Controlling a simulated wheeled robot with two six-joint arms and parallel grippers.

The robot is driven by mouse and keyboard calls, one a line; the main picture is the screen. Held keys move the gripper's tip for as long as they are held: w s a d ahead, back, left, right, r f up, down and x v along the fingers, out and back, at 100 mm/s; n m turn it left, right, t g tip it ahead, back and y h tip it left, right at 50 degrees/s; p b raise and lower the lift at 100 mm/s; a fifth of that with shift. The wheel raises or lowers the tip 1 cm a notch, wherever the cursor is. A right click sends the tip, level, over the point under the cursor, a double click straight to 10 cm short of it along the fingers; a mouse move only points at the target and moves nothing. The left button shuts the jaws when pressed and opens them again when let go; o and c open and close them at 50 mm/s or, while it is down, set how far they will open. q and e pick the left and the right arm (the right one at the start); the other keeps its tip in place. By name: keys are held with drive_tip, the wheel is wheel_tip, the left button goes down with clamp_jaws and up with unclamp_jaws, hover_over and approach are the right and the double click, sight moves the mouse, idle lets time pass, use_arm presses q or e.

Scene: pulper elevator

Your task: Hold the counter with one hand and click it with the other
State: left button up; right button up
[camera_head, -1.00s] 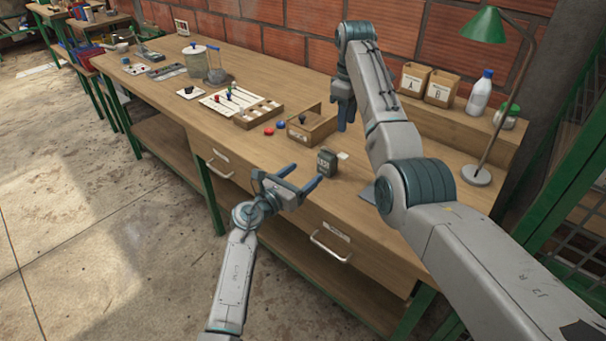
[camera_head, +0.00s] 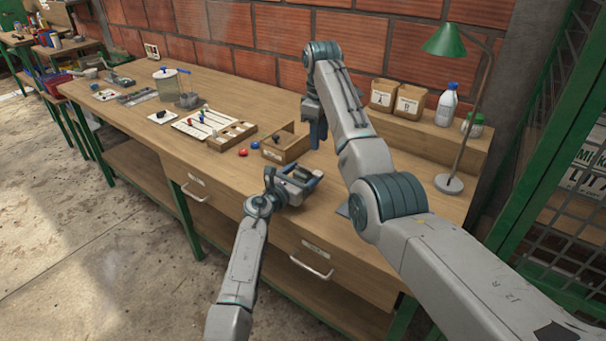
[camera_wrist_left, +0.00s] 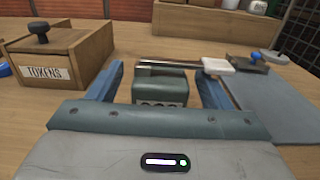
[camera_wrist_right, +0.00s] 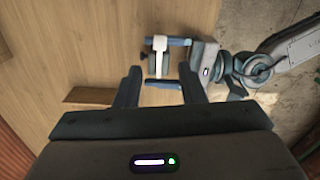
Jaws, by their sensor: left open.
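The counter (camera_wrist_left: 160,88) is a small dark green-grey box with number windows on its near face. A metal lever with a white tab (camera_wrist_left: 218,65) runs across behind its top. It stands on the workbench (camera_head: 350,180). My left gripper (camera_head: 302,178) is low over the bench, with its open fingers on either side of the counter; in the left wrist view gaps show beside it. My right gripper (camera_head: 316,138) points down behind the counter, above the bench. In the right wrist view its fingers (camera_wrist_right: 160,85) are apart and empty, with the counter and left gripper beyond them.
A wooden TOKENS box (camera_wrist_left: 60,52) with a dark knob stands left of the counter. Red (camera_head: 243,152) and blue (camera_head: 255,145) pieces lie beside it. A grey-blue mat (camera_wrist_left: 270,100) is at right. Paper bags (camera_head: 410,102), a bottle (camera_head: 447,105) and a lamp (camera_head: 450,183) stand farther right.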

use_arm(q)
drive_tip(key=c, duration=1.1)
use_arm(e)
clamp_jaws()
idle(1.0)
